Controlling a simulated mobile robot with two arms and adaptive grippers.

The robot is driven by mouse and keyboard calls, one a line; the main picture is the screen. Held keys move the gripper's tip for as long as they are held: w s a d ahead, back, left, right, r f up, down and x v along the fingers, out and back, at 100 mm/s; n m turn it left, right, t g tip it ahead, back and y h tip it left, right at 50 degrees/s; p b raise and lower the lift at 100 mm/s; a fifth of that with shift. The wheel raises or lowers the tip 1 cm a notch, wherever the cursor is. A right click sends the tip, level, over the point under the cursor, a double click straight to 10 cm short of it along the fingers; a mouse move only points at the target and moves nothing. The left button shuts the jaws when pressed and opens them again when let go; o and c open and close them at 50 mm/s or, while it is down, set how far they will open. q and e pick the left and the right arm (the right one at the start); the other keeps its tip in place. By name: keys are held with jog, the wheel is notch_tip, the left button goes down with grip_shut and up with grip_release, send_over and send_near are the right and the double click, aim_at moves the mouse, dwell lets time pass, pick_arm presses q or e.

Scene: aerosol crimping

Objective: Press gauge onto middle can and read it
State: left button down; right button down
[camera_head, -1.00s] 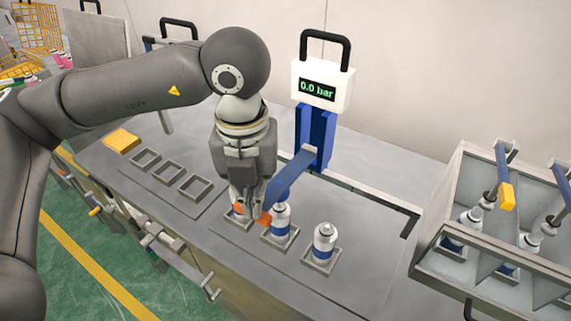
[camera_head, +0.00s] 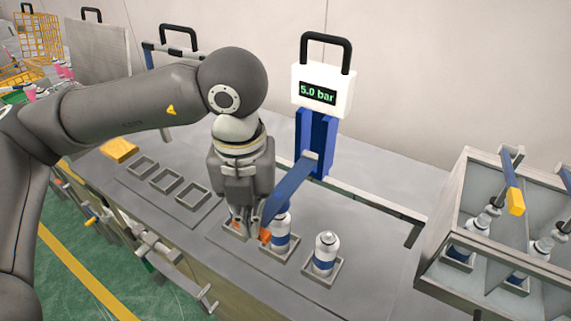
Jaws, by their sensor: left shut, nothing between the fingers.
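The gauge (camera_head: 322,84) is a white box with a black handle on a blue post, and its display reads 5.0 bar. A blue arm (camera_head: 289,187) slopes from the post down to the top of the middle can (camera_head: 281,236). That can is white with a blue band and stands in a square holder; its top is partly hidden by the blue arm. My left gripper (camera_head: 250,235) points down just left of the middle can, at the lower end of the blue arm. It is shut and holds nothing. Orange patches show at its fingertips. My right gripper is not in view.
Another can (camera_head: 325,252) stands in the right holder. The left holder (camera_head: 235,233) is mostly hidden by my gripper. Several empty square frames (camera_head: 192,195) and a yellow block (camera_head: 119,150) lie at left. A divided crate (camera_head: 440,272) with cans stands at right.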

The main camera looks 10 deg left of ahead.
pick_arm(q)
notch_tip(320, 180, up, 14)
jog(key=w+p, duration=0.2)
jog(key=p, duration=0.6)
jog(key=shift+d+r, duration=0.15)
jog(key=shift+d, duration=0.2)
